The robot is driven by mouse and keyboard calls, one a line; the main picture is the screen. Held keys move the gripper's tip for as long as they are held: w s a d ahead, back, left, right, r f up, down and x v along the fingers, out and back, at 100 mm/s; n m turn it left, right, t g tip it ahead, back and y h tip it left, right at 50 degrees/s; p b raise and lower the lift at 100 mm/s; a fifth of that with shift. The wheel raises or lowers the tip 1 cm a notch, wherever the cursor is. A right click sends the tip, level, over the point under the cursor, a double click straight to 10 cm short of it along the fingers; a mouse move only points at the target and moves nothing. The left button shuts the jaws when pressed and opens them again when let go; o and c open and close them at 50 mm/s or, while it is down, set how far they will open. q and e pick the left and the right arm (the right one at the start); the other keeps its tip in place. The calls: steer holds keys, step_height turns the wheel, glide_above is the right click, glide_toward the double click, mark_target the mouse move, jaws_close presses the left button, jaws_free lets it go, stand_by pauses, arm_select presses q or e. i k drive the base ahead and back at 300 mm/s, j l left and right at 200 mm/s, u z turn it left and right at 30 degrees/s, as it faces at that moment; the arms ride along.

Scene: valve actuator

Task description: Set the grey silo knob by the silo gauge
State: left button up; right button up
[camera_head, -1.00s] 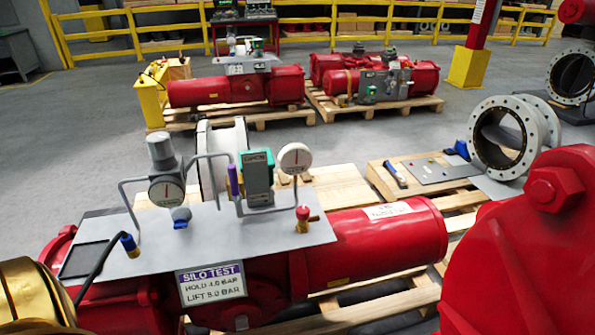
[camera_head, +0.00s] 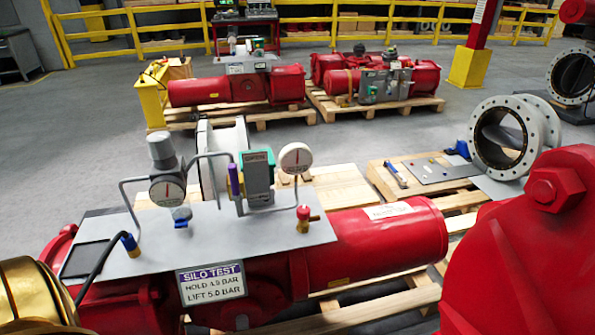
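The grey knob (camera_head: 161,149) stands upright on top of a regulator at the left of a grey panel (camera_head: 262,234). A round white gauge (camera_head: 167,191) faces me just below the knob; its needle is too small to read surely. A second round white gauge (camera_head: 295,158) stands on a stem at the right, above a small red-topped brass valve (camera_head: 304,216). I cannot tell from a label which is the silo gauge. A sign (camera_head: 211,284) on the panel's front reads SILO TEST, HOLD 4.0 BAR, LIFT 5.0 BAR. Neither gripper is in view.
A green-and-grey box (camera_head: 257,176) and bent grey pipes stand between the gauges. A blue-ended black hose (camera_head: 129,243) is at the panel's left. The panel sits on a red actuator (camera_head: 385,240) on a wooden pallet. A large red body (camera_head: 530,250) fills the lower right.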

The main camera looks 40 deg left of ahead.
mark_target(161, 146)
steer(key=u, duration=1.95)
